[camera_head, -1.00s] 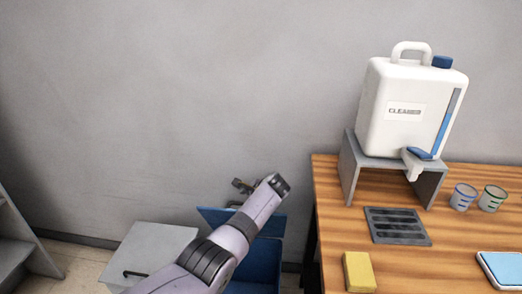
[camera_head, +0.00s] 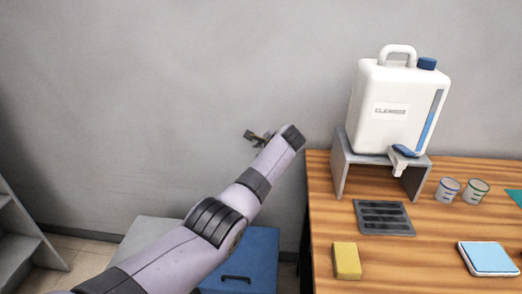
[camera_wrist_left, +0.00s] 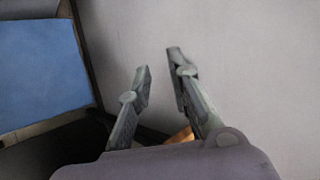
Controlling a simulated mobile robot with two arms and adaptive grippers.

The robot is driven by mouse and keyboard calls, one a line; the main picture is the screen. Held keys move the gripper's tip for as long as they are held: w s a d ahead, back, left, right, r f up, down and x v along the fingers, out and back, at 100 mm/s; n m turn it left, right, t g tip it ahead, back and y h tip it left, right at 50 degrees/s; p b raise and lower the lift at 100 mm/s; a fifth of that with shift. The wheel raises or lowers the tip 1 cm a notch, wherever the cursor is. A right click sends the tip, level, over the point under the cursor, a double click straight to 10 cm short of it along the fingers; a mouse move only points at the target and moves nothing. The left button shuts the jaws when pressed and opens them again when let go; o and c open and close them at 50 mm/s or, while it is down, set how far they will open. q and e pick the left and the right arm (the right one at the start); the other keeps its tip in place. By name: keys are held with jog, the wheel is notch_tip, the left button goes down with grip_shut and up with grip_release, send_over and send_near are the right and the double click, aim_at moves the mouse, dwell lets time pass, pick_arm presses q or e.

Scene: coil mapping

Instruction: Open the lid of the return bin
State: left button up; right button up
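The blue bin (camera_head: 262,246) stands on the floor left of the table, partly behind my left arm. Its blue lid lies flat and shut, with a dark handle (camera_head: 236,279) near the front edge. A grey bin (camera_head: 148,232) stands to its left, mostly hidden by my arm. I cannot tell by label which is the return bin. My left gripper (camera_head: 256,138) is up by the wall, above and beyond the bins. In the left wrist view its fingers (camera_wrist_left: 158,62) are apart with nothing between them, and a blue flat surface (camera_wrist_left: 40,65) shows at the left. My right gripper is out of view.
The wooden table (camera_head: 290,171) at right carries a cleaner jug (camera_head: 392,125) on a grey stand, two cups, a drain grate (camera_head: 384,217), a yellow sponge (camera_head: 347,261) and a blue-topped pad (camera_head: 489,259). Grey shelves (camera_head: 25,250) stand at far left.

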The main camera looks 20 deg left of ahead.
pick_arm(q)
jog(key=v, duration=1.2)
dwell(0.3)
